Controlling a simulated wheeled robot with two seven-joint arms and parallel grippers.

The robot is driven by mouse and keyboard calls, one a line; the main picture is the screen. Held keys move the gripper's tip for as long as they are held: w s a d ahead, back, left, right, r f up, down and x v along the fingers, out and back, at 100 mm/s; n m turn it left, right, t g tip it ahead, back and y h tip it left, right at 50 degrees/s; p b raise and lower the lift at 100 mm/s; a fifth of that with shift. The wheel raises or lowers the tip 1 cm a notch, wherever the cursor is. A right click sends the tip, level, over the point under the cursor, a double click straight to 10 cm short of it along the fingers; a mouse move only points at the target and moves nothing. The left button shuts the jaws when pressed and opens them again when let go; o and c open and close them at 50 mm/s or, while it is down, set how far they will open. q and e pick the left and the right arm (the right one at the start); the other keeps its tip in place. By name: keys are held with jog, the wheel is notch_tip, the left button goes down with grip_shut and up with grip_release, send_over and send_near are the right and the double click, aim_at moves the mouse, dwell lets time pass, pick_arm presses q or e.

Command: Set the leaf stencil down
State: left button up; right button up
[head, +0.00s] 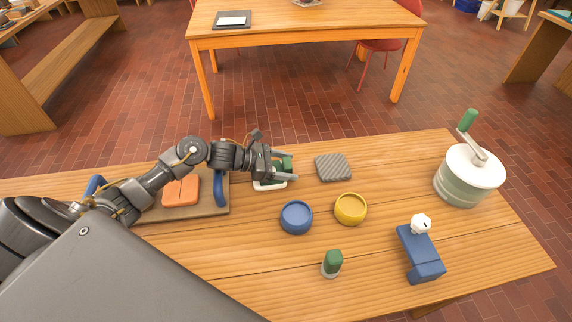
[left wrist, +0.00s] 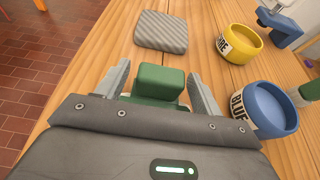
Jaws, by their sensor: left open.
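What I take for the leaf stencil is a piece with a green block-shaped grip (head: 286,164) on a pale, thin base (head: 270,185), resting on the wooden table. No leaf shape can be made out. The green grip also shows in the left wrist view (left wrist: 160,82). My left gripper (head: 293,166) is open, with one finger on each side of the green grip and a gap showing to each finger. The gripper hides much of the base. My right gripper is not in view.
A grey ribbed pad (head: 333,167) lies just right of the gripper. A blue bowl (head: 296,218) and a yellow bowl (head: 351,209) stand nearer. A tray with blue handles (head: 221,188) holds an orange block (head: 181,190). A cranked drum (head: 465,180) stands far right.

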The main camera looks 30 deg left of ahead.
pick_arm(q)
jog(key=shift+s+d+r+p, duration=0.15)
jog(key=shift+p, duration=0.4)
jog(key=b+v, duration=0.2)
jog(key=v, duration=0.5)
jog(key=shift+a+r+b, duration=0.2)
jog(key=shift+a+b, duration=0.1)
jog(key=shift+a, duration=0.05)
